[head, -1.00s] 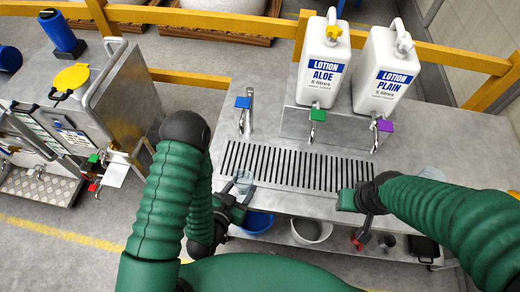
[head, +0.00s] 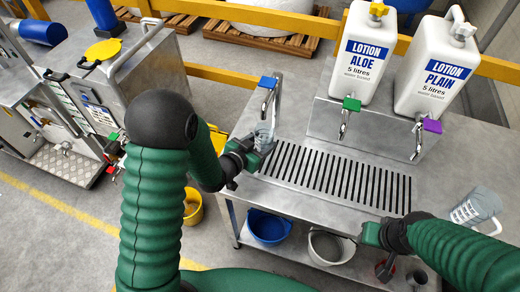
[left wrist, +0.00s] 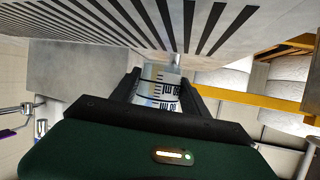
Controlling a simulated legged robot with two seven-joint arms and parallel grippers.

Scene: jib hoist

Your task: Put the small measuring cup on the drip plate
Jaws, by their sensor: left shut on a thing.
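The small measuring cup (head: 264,134) is clear with dark markings. My left gripper (head: 257,148) is shut on it, close below the blue-handled tap (head: 268,84). In the left wrist view the cup (left wrist: 158,90) shows between both fingers. The drip plate (head: 335,180) is the black-slotted area of the steel bench. The cup is by its far left end; I cannot tell whether it touches the bench. My right gripper (head: 371,235) is at the bench's front edge, to the right; its fingers do not show clearly.
Lotion aloe (head: 368,55) and lotion plain (head: 438,65) bottles stand behind the plate, above green and purple taps. The slotted area is clear.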

